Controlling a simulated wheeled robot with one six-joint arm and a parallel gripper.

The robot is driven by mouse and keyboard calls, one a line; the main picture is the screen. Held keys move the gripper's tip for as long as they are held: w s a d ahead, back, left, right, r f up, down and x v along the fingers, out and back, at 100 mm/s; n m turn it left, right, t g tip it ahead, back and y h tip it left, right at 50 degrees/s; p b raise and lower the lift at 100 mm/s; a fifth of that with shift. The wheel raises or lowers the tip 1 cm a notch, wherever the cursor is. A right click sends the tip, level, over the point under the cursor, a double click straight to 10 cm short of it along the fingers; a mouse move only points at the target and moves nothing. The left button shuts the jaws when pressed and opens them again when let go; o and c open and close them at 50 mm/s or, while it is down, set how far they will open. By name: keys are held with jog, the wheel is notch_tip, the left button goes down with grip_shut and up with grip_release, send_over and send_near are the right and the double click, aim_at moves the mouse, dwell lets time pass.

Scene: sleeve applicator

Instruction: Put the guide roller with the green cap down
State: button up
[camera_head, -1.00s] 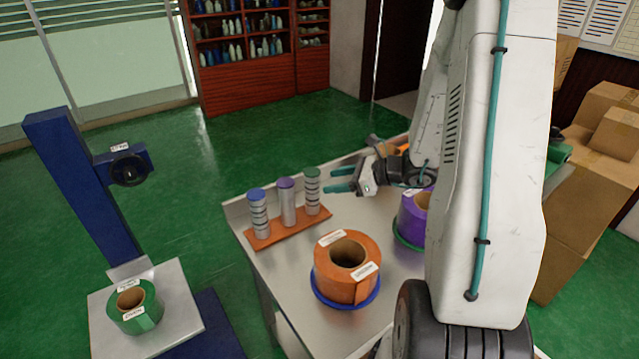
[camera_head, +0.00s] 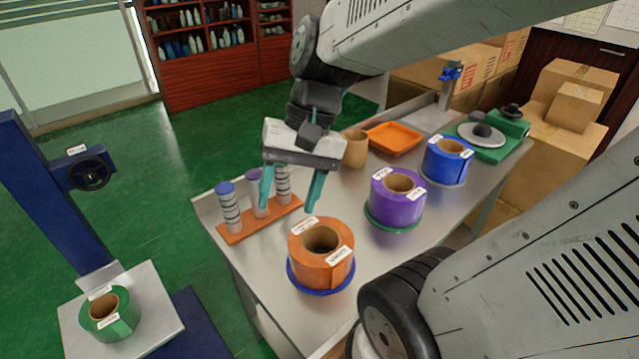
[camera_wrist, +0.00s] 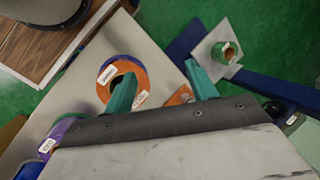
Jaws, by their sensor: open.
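Three guide rollers stand upright on an orange-brown base (camera_head: 236,235) at the table's left end. One roller has a blue cap (camera_head: 231,210) and the middle one a purple cap (camera_head: 257,194). The third, a banded grey roller (camera_head: 283,188), stands at the right end of the base; its cap is hidden behind my gripper now and was green in the earlier head view. My gripper (camera_head: 290,192) is open and empty, pointing down above and in front of the rollers. In the wrist view, part of the base (camera_wrist: 180,97) shows between the spread fingers (camera_wrist: 163,90).
An orange roll (camera_head: 320,262) sits close to my gripper, with a purple roll (camera_head: 392,205) and a blue roll (camera_head: 446,165) farther right. An orange tray (camera_head: 394,138) lies at the back. A green roll (camera_head: 108,314) rests on the stand at left.

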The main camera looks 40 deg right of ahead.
jog(key=s+d+r+n+t+h, duration=0.1)
jog(key=s+d+r+n+h, duration=0.1)
jog(key=s+r+n+h, duration=0.1)
jog(key=s+n+h, duration=0.1)
jog(key=s+n, duration=0.1)
jog(key=shift+s+d+n+t, duration=0.2)
jog(key=shift+s+n+t, duration=0.1)
dwell(3.2)
